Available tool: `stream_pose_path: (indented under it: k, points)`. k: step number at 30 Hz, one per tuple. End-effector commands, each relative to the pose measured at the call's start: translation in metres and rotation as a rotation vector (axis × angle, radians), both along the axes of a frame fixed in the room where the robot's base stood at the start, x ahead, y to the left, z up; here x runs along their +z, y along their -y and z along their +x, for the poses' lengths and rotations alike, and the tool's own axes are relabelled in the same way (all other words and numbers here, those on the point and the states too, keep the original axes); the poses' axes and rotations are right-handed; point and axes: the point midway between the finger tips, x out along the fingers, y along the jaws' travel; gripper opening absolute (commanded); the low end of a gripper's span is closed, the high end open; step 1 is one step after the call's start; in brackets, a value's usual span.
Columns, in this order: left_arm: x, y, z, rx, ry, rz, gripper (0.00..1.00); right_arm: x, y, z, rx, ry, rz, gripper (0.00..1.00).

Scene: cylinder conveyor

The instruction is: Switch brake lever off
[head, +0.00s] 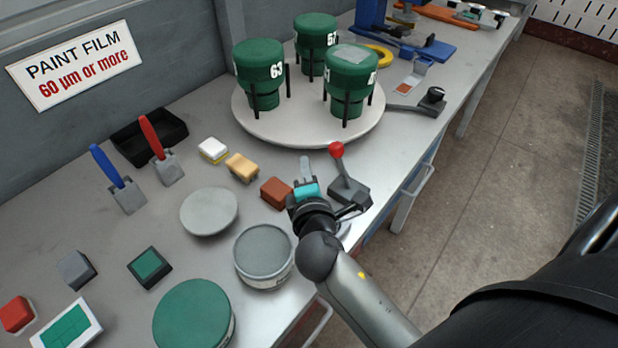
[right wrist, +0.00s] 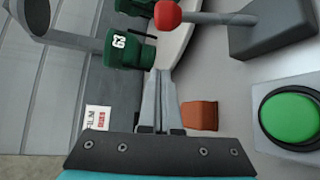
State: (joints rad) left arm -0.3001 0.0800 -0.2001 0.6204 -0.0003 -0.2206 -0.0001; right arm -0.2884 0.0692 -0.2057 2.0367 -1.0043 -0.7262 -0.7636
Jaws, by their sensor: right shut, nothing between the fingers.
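A lever with a red ball knob (head: 337,150) rises from a dark grey base (head: 350,188) near the front edge of the bench. The same lever shows at the top of the right wrist view, with its knob (right wrist: 167,14) and base (right wrist: 272,30). My right gripper (head: 305,160) is shut and empty, just left of the red-knobbed lever and apart from it in the head view. Its closed fingers (right wrist: 160,75) also show in the right wrist view. A second lever with a black knob (head: 436,94) lies farther right. No label shows which lever is the brake.
A round turntable (head: 300,137) carries green cylinders (head: 260,68) behind the levers. A red-brown block (head: 276,192) sits left of my right gripper. A green button (right wrist: 291,117) shows in the right wrist view. Tins, brushes and blocks fill the bench's left side.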

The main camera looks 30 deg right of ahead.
Motion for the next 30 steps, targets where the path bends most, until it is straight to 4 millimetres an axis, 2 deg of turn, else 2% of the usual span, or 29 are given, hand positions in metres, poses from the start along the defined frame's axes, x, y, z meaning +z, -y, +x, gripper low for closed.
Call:
stream_pose_path:
  k: [7, 9, 15, 30]
  points:
    - [-0.005, 0.0, 0.0, 0.0, 0.0, 0.0, 0.56, -0.009, 0.017, 0.039, -0.001, 0.002, -0.001, 0.0]
    - [0.0, 0.001, 0.0, 0.0, 0.0, -0.001, 0.56, -0.004, 0.027, 0.026, -0.001, -0.002, -0.003, 0.0]
    - [0.003, 0.001, 0.001, 0.0, 0.002, 0.0, 0.56, 0.001, 0.042, 0.013, 0.0, -0.001, 0.0, 0.0]
    - [0.002, 0.001, 0.001, 0.001, 0.002, -0.001, 0.56, 0.002, 0.045, 0.012, 0.0, 0.002, 0.002, 0.0]
